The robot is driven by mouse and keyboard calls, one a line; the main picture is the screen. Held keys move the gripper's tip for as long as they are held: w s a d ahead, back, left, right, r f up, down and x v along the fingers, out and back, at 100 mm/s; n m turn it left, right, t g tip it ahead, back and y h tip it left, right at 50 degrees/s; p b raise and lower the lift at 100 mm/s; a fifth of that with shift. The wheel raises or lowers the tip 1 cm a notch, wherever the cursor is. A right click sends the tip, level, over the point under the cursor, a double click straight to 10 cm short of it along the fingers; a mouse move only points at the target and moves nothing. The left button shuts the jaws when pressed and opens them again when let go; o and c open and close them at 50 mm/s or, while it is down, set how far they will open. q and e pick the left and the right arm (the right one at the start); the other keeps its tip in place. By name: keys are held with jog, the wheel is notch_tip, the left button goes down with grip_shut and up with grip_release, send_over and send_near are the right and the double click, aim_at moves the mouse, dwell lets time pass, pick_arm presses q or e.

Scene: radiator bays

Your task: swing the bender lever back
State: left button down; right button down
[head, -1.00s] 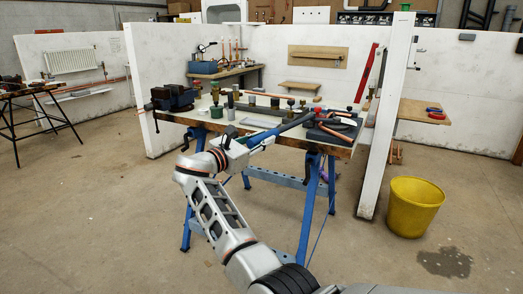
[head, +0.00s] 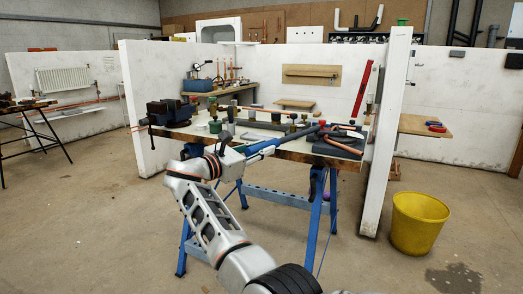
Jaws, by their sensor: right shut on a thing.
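The bender's long blue lever (head: 270,146) reaches out over the front edge of the workbench (head: 296,157). It slopes from the tools at the bench's right end down to the left, toward my arm. My right gripper (head: 246,155) is shut on the lever's near end; its fingertips are small and partly hidden by my own wrist. The bender's head seems to lie among the tools near the lever's far end, but I cannot make it out clearly. My left gripper is not in view.
Red-handled tools lie on a dark mat (head: 338,147) at the right end. A white partition post (head: 388,140) rises just right of the bench.

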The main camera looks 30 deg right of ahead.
jog(key=c, duration=1.8)
grip_release()
jog(key=shift+d, duration=0.15)
jog(key=shift+a, duration=0.2)
jog(key=v, duration=0.7)
jog(key=shift+s+a, duration=0.1)
jog(key=shift+s, duration=0.05)
